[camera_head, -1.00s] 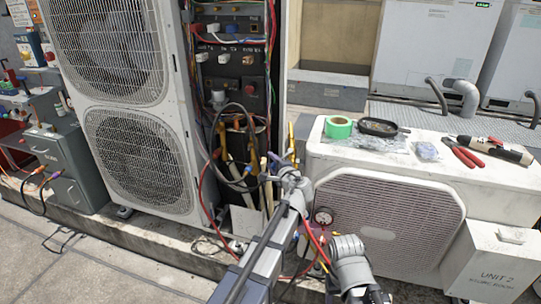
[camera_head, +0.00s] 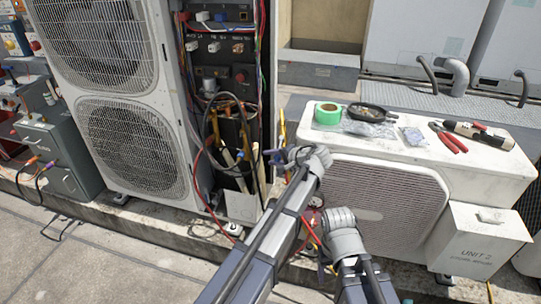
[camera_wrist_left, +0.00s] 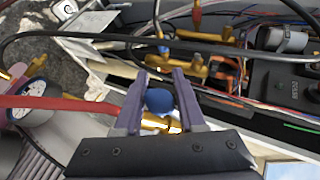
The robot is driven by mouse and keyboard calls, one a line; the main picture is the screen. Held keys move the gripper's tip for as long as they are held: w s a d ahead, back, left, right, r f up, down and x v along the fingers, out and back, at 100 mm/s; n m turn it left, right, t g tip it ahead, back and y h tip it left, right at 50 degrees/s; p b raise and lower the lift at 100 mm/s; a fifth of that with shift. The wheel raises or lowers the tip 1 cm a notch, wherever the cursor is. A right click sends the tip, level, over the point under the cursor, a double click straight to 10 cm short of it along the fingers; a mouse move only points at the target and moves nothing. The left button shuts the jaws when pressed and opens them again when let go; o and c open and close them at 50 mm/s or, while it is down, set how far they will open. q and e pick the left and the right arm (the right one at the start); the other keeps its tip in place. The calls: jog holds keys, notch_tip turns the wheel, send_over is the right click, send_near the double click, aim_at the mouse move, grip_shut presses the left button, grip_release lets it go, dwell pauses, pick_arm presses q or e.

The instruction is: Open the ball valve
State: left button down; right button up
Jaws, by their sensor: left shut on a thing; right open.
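My left gripper (camera_head: 272,158) is at the open front of the tall condenser unit. In the left wrist view its two purple jaws (camera_wrist_left: 160,97) are shut on a rounded blue valve handle (camera_wrist_left: 159,101). Brass valve body (camera_wrist_left: 160,123) shows just below the handle, between the jaws.
The tall condenser (camera_head: 118,125) stands left, with loose black and red hoses around its opening. A pressure gauge (camera_wrist_left: 30,108) is close beside my left gripper.

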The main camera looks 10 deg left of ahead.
aim_at(280, 157)
dwell(0.4)
pick_arm(q)
jog(key=c, duration=0.5)
grip_release()
jog(key=p+v, duration=0.3)
jog(key=v, duration=0.4)
jog(key=shift+r+p, duration=0.1)
jog(key=shift+p, duration=0.2)
jog(key=shift+s+d+r, duration=0.1)
jog(key=shift+s+d, duration=0.1)
jog(key=shift+d, duration=0.1)
